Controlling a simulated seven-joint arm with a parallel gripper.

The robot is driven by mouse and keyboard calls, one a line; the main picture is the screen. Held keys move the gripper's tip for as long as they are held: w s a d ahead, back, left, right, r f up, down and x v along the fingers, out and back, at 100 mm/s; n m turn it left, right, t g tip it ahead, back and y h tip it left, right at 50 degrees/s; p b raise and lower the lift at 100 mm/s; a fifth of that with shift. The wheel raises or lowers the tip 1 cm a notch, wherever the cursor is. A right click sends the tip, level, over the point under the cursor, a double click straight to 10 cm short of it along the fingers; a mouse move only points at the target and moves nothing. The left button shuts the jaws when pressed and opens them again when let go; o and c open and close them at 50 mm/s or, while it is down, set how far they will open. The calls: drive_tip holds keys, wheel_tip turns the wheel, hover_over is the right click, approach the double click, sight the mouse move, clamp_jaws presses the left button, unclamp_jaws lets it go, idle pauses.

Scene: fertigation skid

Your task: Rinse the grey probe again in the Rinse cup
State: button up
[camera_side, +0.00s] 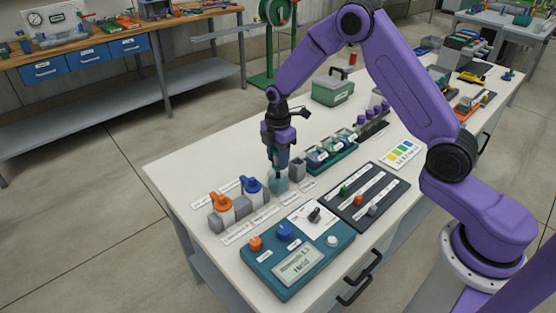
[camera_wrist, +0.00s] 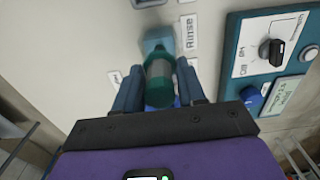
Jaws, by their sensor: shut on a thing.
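My gripper (camera_side: 279,158) is shut on the probe, above the Rinse cup in the side view. In the wrist view the probe (camera_wrist: 159,82) lies between the two fingers of my gripper (camera_wrist: 160,88), showing a dark green end and a greyish body. The Rinse cup (camera_side: 278,183) is a pale blue translucent vessel on the white table, directly below the gripper. It also shows in the wrist view (camera_wrist: 155,36), beside the "Rinse" label (camera_wrist: 189,32), partly covered by the probe. I cannot tell whether the probe's tip is inside the cup.
A grey block (camera_side: 297,168) stands close right of the cup. Orange (camera_side: 220,201) and blue (camera_side: 251,185) valves are at left. A teal control panel (camera_side: 284,272) and dark slider panel (camera_side: 368,198) lie in front. A teal rack (camera_side: 333,160) stands behind right.

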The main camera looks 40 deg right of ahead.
drive_tip(key=shift+r, duration=3.45)
